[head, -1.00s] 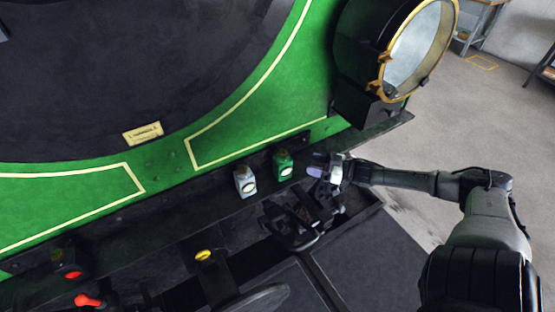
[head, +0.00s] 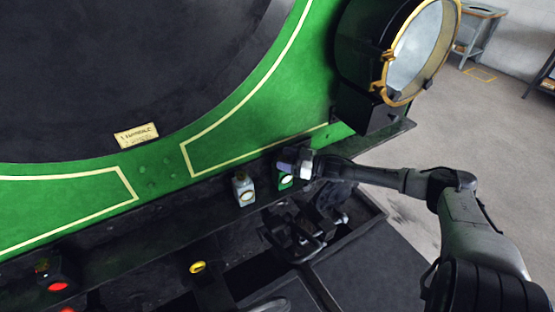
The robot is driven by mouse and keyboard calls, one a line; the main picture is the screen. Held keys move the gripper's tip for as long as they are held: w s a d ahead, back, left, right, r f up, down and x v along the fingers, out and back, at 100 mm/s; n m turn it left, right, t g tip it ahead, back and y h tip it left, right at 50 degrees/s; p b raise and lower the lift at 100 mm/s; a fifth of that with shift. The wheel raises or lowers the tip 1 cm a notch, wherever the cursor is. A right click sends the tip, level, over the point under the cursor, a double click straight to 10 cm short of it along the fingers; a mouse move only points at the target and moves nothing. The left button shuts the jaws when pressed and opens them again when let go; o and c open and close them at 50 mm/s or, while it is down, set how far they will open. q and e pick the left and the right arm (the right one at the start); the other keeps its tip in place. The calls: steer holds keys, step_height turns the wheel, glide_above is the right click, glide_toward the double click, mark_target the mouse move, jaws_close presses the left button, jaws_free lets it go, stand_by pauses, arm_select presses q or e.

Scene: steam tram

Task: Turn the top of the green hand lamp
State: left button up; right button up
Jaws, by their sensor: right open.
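The green hand lamp (head: 285,181) stands on the dark ledge at the front of the green tram, right of a grey hand lamp (head: 244,190). Its white oval front shows, but its top is hidden behind my right gripper (head: 288,164). My right gripper reaches in from the right and is open, its fingers at the height of the lamp's top. Whether the fingers touch the lamp or stand around its top, I cannot tell. My left gripper is not in view.
A large round headlamp (head: 415,55) with a brass rim stands at the upper right, above my right arm. A dark lamp with a red lens (head: 58,286) stands at the lower left. A yellow-topped part (head: 198,267) is at the bottom. Dark metal fittings (head: 300,230) lie below the ledge.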

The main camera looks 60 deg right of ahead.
steer(key=shift+b+x, duration=0.3)
steer(key=shift+x, duration=1.1)
steer(key=shift+w, duration=0.1)
steer(key=shift+c, duration=0.4)
